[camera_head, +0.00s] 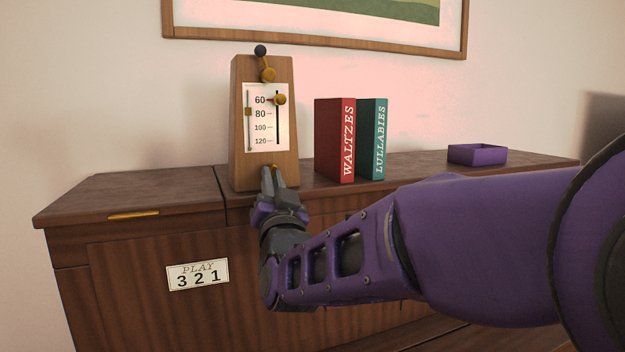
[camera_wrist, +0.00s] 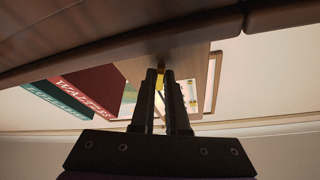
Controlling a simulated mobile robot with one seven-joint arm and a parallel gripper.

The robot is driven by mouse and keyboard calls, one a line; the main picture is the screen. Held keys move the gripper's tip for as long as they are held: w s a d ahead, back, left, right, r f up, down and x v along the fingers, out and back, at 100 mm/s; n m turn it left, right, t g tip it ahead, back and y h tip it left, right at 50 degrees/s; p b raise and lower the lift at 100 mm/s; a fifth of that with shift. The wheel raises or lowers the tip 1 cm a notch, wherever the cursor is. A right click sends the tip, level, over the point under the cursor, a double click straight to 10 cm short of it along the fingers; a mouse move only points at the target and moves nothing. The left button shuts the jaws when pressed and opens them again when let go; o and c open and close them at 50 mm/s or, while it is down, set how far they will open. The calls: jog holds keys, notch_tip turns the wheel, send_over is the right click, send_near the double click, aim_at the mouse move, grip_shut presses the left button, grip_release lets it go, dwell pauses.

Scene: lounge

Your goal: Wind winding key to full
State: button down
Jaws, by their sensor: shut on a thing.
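A wooden metronome (camera_head: 240,140) with a white scale plate stands upright near the front edge of the cabinet top. My gripper (camera_head: 267,173) is at the low front of the metronome, shut on the small brass winding key (camera_head: 275,168). The fingers hide most of the key, and its turn angle cannot be told. In the wrist view, which is upside down, a bit of the brass key (camera_wrist: 160,68) shows between my fingertips. The scale plate carries a brass slider on the right and a marker on the left. A brass knob with a dark ball sits at the top.
A red "WALTZES" book (camera_head: 335,140) and a teal "LULLABIES" book (camera_head: 373,140) stand just right of the metronome. A purple tray (camera_head: 477,155) lies farther right. A "PLAY 3 2 1" card (camera_head: 198,274) is on the cabinet front (camera_head: 130,310). The left cabinet top is clear.

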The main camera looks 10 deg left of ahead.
jog(key=m+h, duration=0.1)
jog(key=m, duration=0.2)
jog(key=m+h, duration=0.2)
jog(key=m, duration=0.2)
jog(key=shift+s+a+r, duration=0.1)
jog(key=shift+r, duration=0.1)
jog(key=shift+m+h, duration=0.3)
jog(key=shift+m, duration=0.2)
jog(key=c, duration=0.9)
grip_release()
jog(key=shift+f, duration=0.15)
